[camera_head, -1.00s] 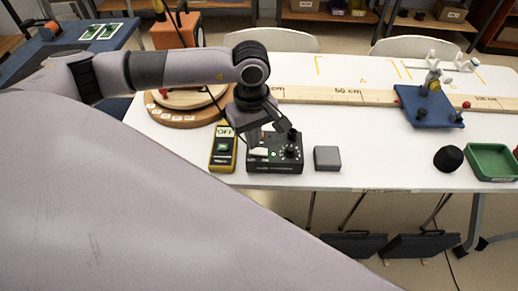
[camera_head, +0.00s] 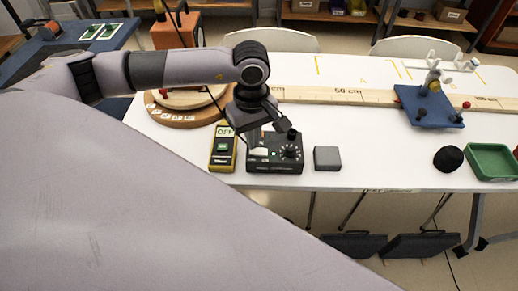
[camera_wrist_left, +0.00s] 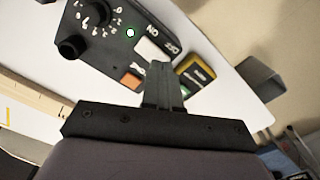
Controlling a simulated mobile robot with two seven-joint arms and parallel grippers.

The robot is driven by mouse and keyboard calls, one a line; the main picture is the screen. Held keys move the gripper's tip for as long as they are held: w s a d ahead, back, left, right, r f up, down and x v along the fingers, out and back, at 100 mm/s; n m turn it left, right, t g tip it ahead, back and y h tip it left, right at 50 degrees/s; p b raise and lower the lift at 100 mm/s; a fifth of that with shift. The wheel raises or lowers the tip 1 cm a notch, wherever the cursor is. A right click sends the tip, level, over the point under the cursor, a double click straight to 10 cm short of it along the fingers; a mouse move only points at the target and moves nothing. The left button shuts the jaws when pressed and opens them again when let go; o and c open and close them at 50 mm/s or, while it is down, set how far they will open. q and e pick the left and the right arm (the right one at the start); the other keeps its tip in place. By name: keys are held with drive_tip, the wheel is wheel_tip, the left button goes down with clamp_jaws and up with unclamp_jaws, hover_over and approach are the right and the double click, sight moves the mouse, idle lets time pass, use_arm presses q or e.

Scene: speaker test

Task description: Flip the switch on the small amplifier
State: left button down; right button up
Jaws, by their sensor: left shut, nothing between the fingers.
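The small amplifier (camera_head: 275,166) is a black box on the white table, with a numbered dial (camera_head: 291,151), a black knob and a white rocker switch (camera_head: 259,151). In the left wrist view the switch (camera_wrist_left: 150,48) lies between the ON and OFF labels, with a lit green lamp (camera_wrist_left: 130,33) near it. My left gripper (camera_wrist_left: 160,66) is shut and empty, its tips at the switch's edge; I cannot tell whether they touch it. Its fingers are hard to make out in the head view. Which way the switch is tipped is unclear. My right gripper is not in view.
A yellow-and-black meter (camera_head: 222,163) stands just left of the amplifier, and a grey block (camera_head: 327,158) to its right. A round wooden base (camera_head: 178,121), a long ruler (camera_head: 345,97) and a blue stand (camera_head: 428,113) lie behind. A black dome (camera_head: 448,158) and green tray (camera_head: 493,164) are far right.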

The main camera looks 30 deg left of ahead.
use_arm(q)
drive_tip(key=shift+f+b, duration=1)
drive_tip(key=shift+f, duration=0.05)
idle(0.7)
drive_tip(key=shift+r, duration=0.15)
drive_tip(key=shift+r+p, duration=2.05)
drive_tip(key=shift+r, duration=1.4)
